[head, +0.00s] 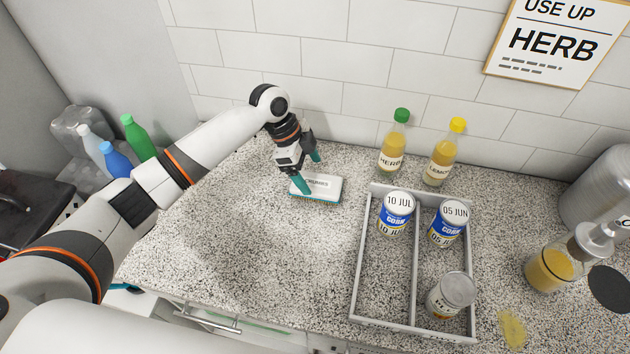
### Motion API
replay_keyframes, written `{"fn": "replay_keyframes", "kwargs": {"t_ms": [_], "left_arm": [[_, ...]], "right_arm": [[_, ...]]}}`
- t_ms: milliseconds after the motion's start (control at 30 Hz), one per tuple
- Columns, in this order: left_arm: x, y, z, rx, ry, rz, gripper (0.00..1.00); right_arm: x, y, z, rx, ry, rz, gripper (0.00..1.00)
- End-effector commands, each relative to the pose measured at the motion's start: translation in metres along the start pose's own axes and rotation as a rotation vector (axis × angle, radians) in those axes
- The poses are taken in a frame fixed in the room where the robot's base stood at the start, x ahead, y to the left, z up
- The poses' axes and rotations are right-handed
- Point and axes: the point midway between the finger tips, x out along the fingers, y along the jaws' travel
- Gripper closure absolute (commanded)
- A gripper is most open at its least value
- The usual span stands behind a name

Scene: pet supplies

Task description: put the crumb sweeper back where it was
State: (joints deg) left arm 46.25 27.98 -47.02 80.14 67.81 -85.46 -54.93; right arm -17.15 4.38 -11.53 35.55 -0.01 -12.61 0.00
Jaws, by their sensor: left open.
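The crumb sweeper (322,186) is a white block labelled "CRUMBS" with a teal lower edge. It lies on the speckled counter toward the back, left of the grey divided tray. My left gripper (309,171) is open, its teal fingertips at the sweeper's left end. One finger is at the front edge and the other is behind it. I cannot tell whether the fingers touch it. My right gripper is not in view.
The grey tray (413,254) holds two blue-labelled cans (397,213) and another can (451,295). Two bottles (393,146) stand behind it. A glass dispenser (551,270) and a yellow spill (512,328) are at right. The counter's front left is clear.

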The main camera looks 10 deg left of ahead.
Motion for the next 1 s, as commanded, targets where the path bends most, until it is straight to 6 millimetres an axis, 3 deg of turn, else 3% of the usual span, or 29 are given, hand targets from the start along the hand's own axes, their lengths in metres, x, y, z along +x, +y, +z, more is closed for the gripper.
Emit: {"fn": "replay_keyframes", "kwargs": {"t_ms": [200,400,1000], "left_arm": [[-0.044,0.000,-0.001,0.003,0.001,0.004,0.17],[-0.067,0.000,0.000,0.001,0.001,0.001,0.17],[-0.073,0.000,0.001,0.001,0.000,0.000,0.17]], "right_arm": [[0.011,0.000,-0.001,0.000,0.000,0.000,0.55],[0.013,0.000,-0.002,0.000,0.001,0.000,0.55],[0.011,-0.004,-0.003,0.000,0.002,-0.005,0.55]]}}
